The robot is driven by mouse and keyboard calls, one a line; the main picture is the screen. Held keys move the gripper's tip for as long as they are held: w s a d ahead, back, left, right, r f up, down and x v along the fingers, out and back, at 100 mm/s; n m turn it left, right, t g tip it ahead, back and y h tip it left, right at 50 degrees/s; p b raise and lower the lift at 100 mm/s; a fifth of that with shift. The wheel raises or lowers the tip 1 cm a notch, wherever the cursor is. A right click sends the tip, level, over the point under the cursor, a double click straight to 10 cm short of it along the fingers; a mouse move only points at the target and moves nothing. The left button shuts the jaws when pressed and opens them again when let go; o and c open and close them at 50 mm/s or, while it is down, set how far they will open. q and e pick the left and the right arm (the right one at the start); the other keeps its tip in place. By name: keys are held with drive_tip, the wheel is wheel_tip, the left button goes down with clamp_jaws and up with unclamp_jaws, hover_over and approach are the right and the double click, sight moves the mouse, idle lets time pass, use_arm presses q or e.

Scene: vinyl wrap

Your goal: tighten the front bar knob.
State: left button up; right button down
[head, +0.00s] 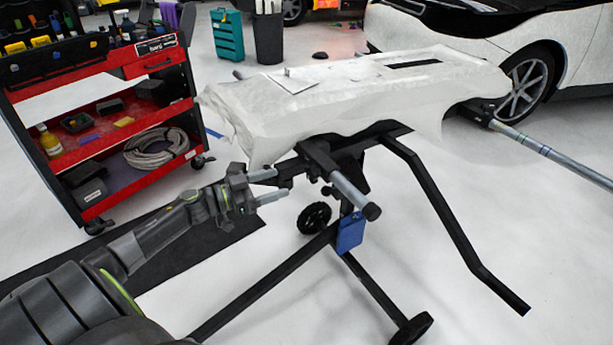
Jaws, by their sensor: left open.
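The stand's front bar (348,190) is a grey tube with a black end cap (372,212), sticking out toward me below the wrapped panel. A small dark knob (327,191) appears on the underside of the black holder at this bar; it is small and hard to make out. My left gripper (281,184) is open and empty, its two grey fingers pointing right, a short way left of the knob and apart from it. Part of the stand's black frame lies behind the upper finger. My right gripper is not in view.
A white-wrapped panel (350,95) lies on top of the stand. A blue tag (350,232) hangs below the bar. Black stand legs (450,225) spread over the floor. A red tool cart (115,70) stands left; a silver bar (550,152) extends right near a white car (580,45).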

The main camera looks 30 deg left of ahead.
sight(309, 173)
use_arm(q)
drive_tip(key=x, duration=0.8)
drive_tip(key=shift+w+d, duration=0.35)
drive_tip(key=shift+w, duration=0.2)
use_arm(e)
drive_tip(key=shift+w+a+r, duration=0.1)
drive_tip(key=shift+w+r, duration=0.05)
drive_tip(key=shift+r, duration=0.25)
use_arm(q)
drive_tip(key=c, duration=1)
drive_tip(key=shift+o, duration=0.2)
drive_tip(key=shift+r, duration=0.1)
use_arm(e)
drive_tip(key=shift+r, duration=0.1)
